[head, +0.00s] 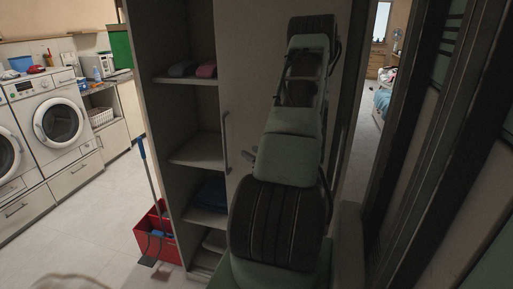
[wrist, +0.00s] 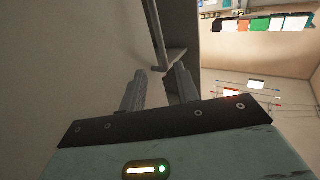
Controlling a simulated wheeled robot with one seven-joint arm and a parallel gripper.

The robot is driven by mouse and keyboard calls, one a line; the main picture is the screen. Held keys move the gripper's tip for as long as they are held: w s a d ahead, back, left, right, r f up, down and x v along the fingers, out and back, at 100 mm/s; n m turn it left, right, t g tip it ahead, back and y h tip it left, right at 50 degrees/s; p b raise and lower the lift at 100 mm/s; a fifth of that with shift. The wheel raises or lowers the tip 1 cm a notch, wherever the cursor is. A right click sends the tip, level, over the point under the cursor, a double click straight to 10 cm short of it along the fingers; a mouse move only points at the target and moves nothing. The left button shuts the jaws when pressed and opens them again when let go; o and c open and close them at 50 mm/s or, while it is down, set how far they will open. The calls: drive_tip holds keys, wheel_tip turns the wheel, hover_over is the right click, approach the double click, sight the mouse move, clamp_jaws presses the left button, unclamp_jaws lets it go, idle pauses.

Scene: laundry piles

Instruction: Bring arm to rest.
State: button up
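My arm (head: 290,150) stands raised and folded in front of a tall cabinet in the head view, covering part of its closed door. My gripper (wrist: 160,70) shows in the wrist view with its two grey fingers apart and nothing seen held between them.
The tall cabinet (head: 245,60) has open shelves with folded cloths (head: 206,71). A red bucket (head: 150,238) with a blue-handled tool stands by its left side. Washing machines (head: 58,122) line the far left. The floor (head: 90,225) between is clear. A dark frame (head: 420,150) stands close on the right.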

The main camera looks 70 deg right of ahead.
drive_tip(key=shift+s+a, duration=0.4)
drive_tip(key=shift+s, duration=0.2)
